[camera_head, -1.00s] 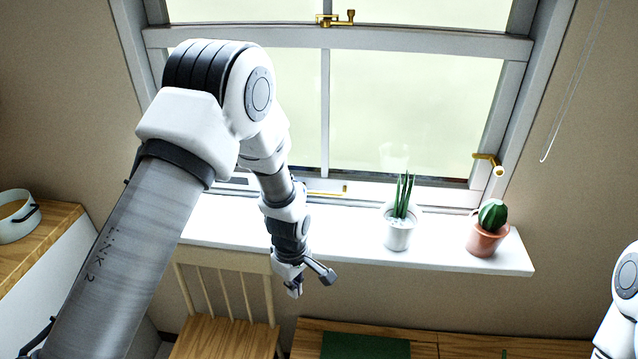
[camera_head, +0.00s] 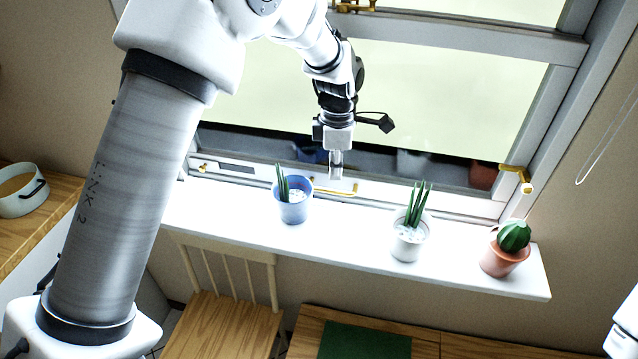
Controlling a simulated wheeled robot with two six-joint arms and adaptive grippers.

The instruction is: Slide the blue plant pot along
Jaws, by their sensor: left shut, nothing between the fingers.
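The blue plant pot (camera_head: 294,210) stands upright on the white windowsill (camera_head: 345,236), toward its left part. Green spiky leaves and pale pebbles show in it. My left gripper (camera_head: 336,176) is shut and empty, pointing down. In the picture it is just right of and above the blue pot, with a small gap between them. How far it is from the pot in depth is hard to tell. My right gripper is not in view; only a bit of white arm shows at the right edge.
A white pot (camera_head: 408,243) with spiky leaves stands farther right on the sill, then a terracotta pot (camera_head: 503,261) with a cactus. The sill is bare between the blue and white pots. The window (camera_head: 450,105) rises behind. A wooden chair (camera_head: 235,322) stands below.

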